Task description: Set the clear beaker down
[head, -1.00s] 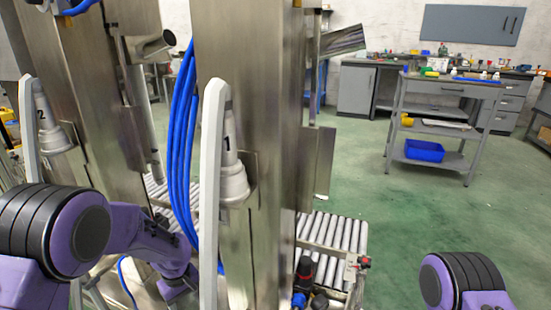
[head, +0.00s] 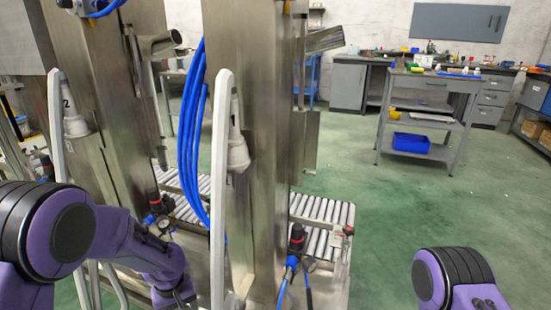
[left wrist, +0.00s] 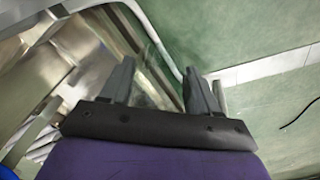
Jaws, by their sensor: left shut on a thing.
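My left gripper (left wrist: 160,82) shows in the left wrist view with its two grey fingers apart and a see-through shape between them. This shape, the clear beaker (left wrist: 152,90), is faint against the green floor, and its outline and tilt are hard to make out. In the head view my left arm reaches down to the bottom edge, left of the metal column marked 1, and the beaker cannot be made out there. My right gripper is outside both views; only a purple joint of that arm shows at lower right.
Two tall metal columns (head: 265,190) with white nozzles and pale curved guards stand close in front. Blue hoses (head: 192,140) hang between them. A roller conveyor (head: 322,222) lies behind. A grey cart (head: 430,120) with a blue bin (head: 411,143) stands farther right, with green floor clear before it.

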